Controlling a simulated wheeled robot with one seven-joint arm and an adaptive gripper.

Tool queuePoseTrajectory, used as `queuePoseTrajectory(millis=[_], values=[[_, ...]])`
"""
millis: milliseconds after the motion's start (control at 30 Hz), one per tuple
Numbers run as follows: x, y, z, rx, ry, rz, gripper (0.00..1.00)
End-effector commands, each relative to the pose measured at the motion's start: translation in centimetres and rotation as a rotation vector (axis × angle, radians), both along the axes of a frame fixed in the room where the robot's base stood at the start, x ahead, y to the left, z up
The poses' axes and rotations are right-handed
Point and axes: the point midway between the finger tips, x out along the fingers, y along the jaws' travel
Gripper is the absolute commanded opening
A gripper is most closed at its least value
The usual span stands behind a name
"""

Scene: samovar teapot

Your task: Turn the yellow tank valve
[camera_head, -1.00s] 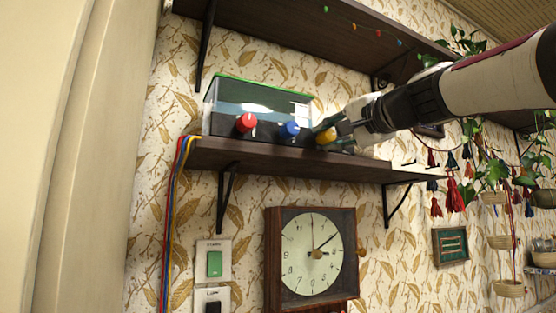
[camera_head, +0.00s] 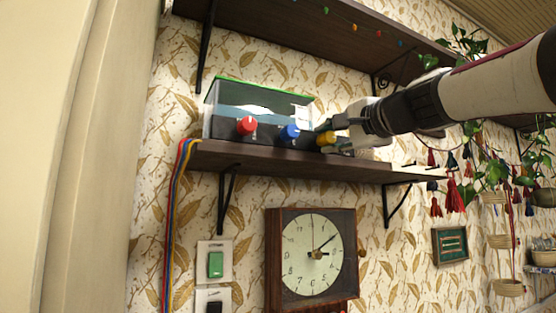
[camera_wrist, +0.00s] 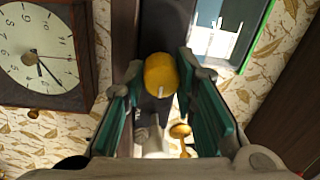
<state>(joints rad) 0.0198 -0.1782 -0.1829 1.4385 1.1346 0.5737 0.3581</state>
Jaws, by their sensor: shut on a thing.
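The yellow tank valve (camera_head: 327,138) is a round knob on the dark front of the tank (camera_head: 262,104), right of the blue knob (camera_head: 290,132) and the red knob (camera_head: 246,125). In the wrist view the yellow valve (camera_wrist: 161,72) sits between the green-padded fingers, with a short white mark on its face. My gripper (camera_head: 334,136) reaches in from the right and is shut on the yellow valve. It also shows in the wrist view (camera_wrist: 162,80). The fingers partly hide the valve in the head view.
The tank stands on a dark shelf (camera_head: 270,160), with another shelf (camera_head: 300,30) above. A wall clock (camera_head: 311,255) hangs below. Coloured cables (camera_head: 175,220) run down at the left. Plants and tassels (camera_head: 455,195) hang at the right.

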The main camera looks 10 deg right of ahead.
Motion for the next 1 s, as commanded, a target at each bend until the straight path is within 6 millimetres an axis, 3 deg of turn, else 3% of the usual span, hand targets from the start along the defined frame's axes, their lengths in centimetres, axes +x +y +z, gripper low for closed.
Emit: queuePoseTrajectory(millis=[33, 100, 133, 533, 1000], values=[[0.1, 0.0, -0.2, 0.0, 0.004, 0.0, 0.28], [0.1, 0.0, -0.2, 0.0, 0.004, 0.0, 0.44], [0.1, 0.0, -0.2, -0.001, 0.003, 0.001, 0.46], [-0.7, -0.2, 0.0, -0.001, 0.0, -0.001, 0.46], [-8.9, -2.9, -0.5, 0.0, 0.0, -0.001, 0.46]])
